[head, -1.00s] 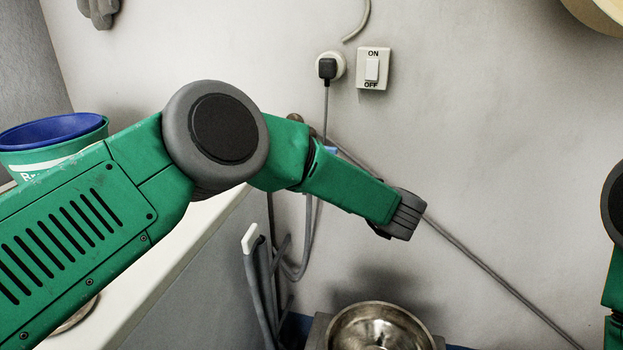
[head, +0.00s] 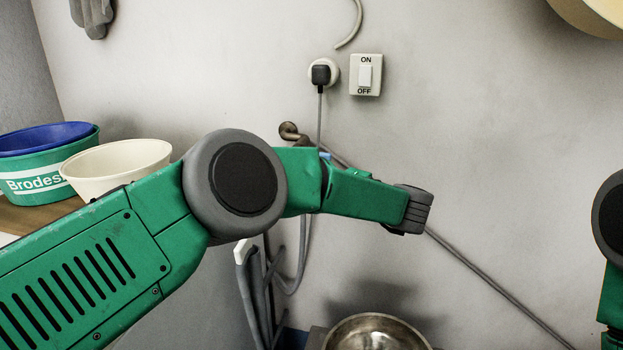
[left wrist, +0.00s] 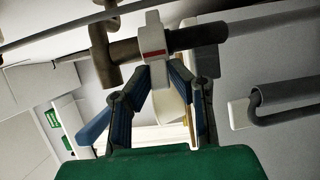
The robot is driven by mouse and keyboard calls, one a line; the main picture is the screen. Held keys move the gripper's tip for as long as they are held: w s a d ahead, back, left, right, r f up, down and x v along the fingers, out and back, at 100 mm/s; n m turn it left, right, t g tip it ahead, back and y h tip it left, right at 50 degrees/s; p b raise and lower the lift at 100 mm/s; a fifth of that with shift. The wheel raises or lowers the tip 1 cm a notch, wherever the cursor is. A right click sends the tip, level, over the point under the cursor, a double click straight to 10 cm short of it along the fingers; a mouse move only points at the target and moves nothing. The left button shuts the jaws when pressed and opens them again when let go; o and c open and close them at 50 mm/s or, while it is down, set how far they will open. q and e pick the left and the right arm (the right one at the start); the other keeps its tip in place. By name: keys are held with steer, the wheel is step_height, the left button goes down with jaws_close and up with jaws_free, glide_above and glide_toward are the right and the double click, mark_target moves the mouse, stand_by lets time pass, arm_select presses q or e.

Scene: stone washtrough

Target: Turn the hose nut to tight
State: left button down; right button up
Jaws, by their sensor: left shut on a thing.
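The hose nut (left wrist: 152,55) is a pale collar with a red stripe, on a brown tap (left wrist: 115,52) in the left wrist view. A grey hose (left wrist: 270,22) runs off to its right. My left gripper (left wrist: 160,80), with blue-padded fingers, is shut on the nut's lower part. In the head view my left arm hides the nut and most of the gripper. The tap (head: 289,131) shows at the wall just above the arm. My right gripper is out of view; only part of that arm shows at the right edge.
A metal bowl (head: 375,335) stands low in front. A cream bowl (head: 115,165) and a green bucket (head: 50,178) with a blue one inside stand at left. A plug (head: 320,75) and an ON/OFF switch (head: 366,75) are on the wall. Grey rails (head: 250,290) stand below the arm.

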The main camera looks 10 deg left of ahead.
arm_select(q)
steer(key=shift+d+f, duration=0.15)
steer(key=shift+f, duration=0.05)
steer(key=c, duration=1.5)
jaws_free()
steer(key=shift+w, duration=0.2)
steer(key=shift+s+r, duration=0.1)
steer(key=shift+r, duration=0.05)
